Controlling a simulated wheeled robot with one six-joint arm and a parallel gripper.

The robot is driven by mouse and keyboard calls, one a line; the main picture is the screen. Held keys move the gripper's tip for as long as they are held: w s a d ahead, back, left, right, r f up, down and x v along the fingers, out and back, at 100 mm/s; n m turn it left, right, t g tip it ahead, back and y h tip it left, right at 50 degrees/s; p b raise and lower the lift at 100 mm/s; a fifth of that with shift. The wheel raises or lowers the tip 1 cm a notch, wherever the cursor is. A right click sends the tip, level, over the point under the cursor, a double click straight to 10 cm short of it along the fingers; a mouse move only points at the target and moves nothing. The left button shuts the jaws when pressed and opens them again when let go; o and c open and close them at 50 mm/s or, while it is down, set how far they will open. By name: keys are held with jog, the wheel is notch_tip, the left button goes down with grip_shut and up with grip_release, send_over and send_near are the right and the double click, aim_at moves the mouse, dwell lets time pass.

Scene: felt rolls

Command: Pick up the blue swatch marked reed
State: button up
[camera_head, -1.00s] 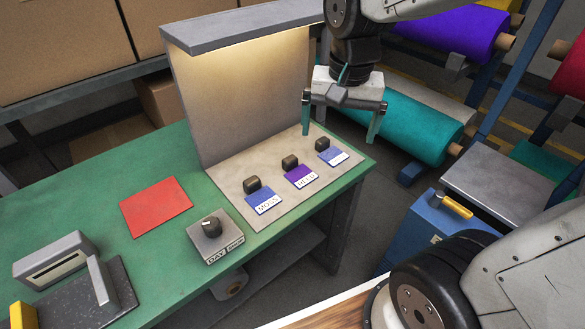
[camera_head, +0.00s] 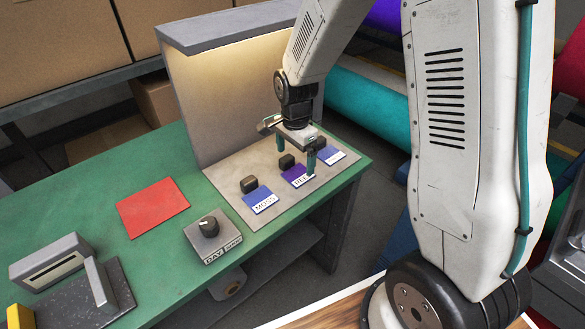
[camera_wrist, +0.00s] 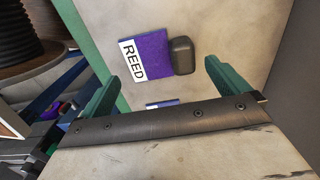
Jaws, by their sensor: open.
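The swatch marked REED (camera_wrist: 152,56) looks purple, not blue, in the wrist view. It lies flat on the grey board with a dark block at its edge. In the head view it is the middle swatch (camera_head: 294,174), its label partly covered by a finger. A blue swatch marked MOSS (camera_head: 258,199) lies to its left. Another blue swatch (camera_head: 333,155) lies to its right, its label too small to read. My gripper (camera_head: 296,160) is open and empty above the middle and right swatches. In the wrist view its fingers (camera_wrist: 160,78) stand apart, with REED beyond them.
The grey board (camera_head: 226,177) has an upright lit panel (camera_head: 225,100) behind it. A red sheet (camera_head: 152,207) and a dial box marked DAY (camera_head: 208,240) are to the left on the green table (camera_head: 95,210). Dark blocks stand at the swatches.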

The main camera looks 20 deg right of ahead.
aim_at(297, 170)
jog(key=shift+d+f, duration=0.15)
jog(key=shift+f, duration=0.85)
jog(key=shift+d+f, duration=0.1)
jog(key=shift+f, duration=0.85)
jog(key=c, duration=0.9)
jog(key=shift+c, duration=0.2)
jog(key=shift+r, duration=0.1)
jog(key=shift+r, duration=0.55)
notch_tip(297, 170, up, 2)
jog(key=shift+r, duration=0.2)
jog(key=s+a, duration=0.2)
jog(key=s, duration=0.2)
jog(key=s+a+r, duration=0.1)
jog(key=s+a, duration=0.2)
jog(key=s, duration=0.2)
jog(key=s+a, duration=0.3)
jog(key=s, duration=0.1)
jog(key=shift+s+a+r, duration=0.15)
jog(key=shift+s+r, duration=0.05)
jog(key=shift+s, duration=0.2)
